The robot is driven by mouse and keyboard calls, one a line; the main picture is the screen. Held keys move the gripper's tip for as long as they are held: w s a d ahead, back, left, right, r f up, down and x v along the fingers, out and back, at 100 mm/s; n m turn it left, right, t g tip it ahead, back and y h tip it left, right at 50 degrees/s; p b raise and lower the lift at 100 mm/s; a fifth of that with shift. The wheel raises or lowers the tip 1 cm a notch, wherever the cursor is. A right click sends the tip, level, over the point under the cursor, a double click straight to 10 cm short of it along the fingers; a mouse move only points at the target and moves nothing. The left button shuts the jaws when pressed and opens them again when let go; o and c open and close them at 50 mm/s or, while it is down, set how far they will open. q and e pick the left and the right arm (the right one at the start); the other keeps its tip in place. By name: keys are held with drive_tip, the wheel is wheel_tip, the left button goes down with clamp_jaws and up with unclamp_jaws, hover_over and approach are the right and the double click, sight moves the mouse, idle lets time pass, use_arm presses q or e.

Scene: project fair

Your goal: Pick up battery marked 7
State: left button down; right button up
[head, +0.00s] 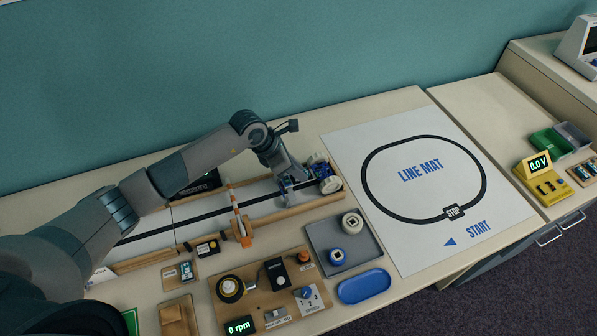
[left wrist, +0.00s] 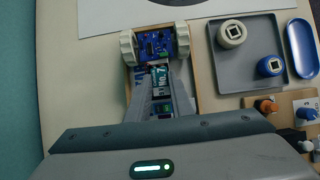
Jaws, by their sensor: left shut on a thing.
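My left gripper (head: 288,184) is down at the small wheeled car (head: 325,178) on the wooden-edged track. In the left wrist view, my left gripper (left wrist: 160,88) is shut on a small teal and white block (left wrist: 158,74), which looks like a battery. It sits right behind the car's blue circuit board (left wrist: 156,42), between the fingers. I cannot read a 7 on it, and the fingers hide part of it. I cannot tell whether it still rests in the car. My right gripper is not in view.
A grey tray (head: 318,232) with two spools, a blue dish (head: 364,286) and a wooden control board (head: 230,309) stand close to the track. An orange and white barrier (head: 240,222) crosses the track. The line mat (head: 425,170) at the right is clear.

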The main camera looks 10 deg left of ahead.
use_arm(q)
drive_tip(key=shift+r+b, duration=0.45)
drive_tip(key=shift+r, duration=0.25)
wheel_tip(320, 180, up, 2)
drive_tip(key=shift+d+r+b, duration=0.15)
drive_tip(key=shift+r+b, duration=0.05)
drive_tip(key=shift+b, duration=0.5)
drive_tip(key=s+d+r+b, duration=0.1)
drive_tip(key=d+r+b, duration=0.3)
drive_tip(key=d+r, duration=0.3)
drive_tip(key=d, duration=0.4)
drive_tip(key=shift+d, duration=0.15)
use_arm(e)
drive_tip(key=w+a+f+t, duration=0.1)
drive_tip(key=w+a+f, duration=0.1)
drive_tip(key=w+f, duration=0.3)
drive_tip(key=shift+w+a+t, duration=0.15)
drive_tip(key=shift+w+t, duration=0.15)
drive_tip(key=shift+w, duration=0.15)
use_arm(q)
drive_tip(key=shift+f, duration=0.1)
